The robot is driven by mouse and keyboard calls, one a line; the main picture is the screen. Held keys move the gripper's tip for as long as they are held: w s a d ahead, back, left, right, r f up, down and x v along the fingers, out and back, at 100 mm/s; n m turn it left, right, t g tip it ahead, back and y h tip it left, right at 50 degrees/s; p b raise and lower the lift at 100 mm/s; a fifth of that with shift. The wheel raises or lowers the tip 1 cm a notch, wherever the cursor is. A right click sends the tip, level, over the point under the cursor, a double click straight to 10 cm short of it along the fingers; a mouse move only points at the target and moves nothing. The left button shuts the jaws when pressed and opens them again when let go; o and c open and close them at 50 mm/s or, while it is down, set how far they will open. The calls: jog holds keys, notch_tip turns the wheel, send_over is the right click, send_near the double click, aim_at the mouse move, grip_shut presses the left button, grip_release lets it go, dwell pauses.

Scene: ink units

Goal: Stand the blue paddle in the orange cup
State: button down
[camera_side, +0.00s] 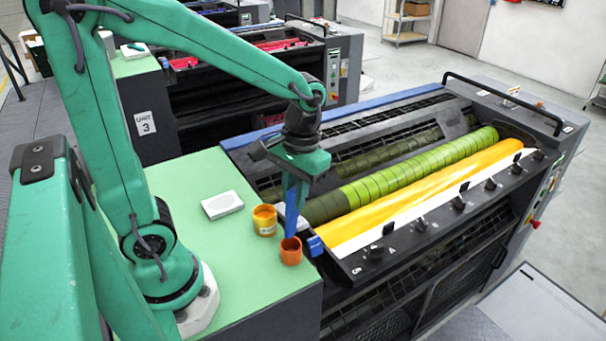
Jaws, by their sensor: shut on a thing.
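My gripper (296,186) points down above the right edge of the green table top, shut on the blue paddle (291,218). The paddle hangs close to upright below the jaws. The orange cup (291,254) stands on the table directly under it in the picture. The paddle's lower end meets the cup's rim in this view. I cannot tell whether the tip is inside the cup, above it or just behind it. The jaws hide the paddle's upper part.
A yellow-orange ink tin (264,224) stands close behind and left of the cup. A white block (222,205) lies farther left. The press with green and yellow rollers (425,200) borders the table on the right. The table's front (245,280) is clear.

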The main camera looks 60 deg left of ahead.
aim_at(295, 212)
jog(key=shift+f, duration=2.6)
jog(key=c, duration=1.2)
grip_release()
jog(key=shift+r, duration=0.1)
jog(key=shift+w+r, duration=0.25)
jog(key=shift+r, duration=1.65)
jog(key=shift+w+r, duration=0.2)
jog(key=shift+r, duration=1.7)
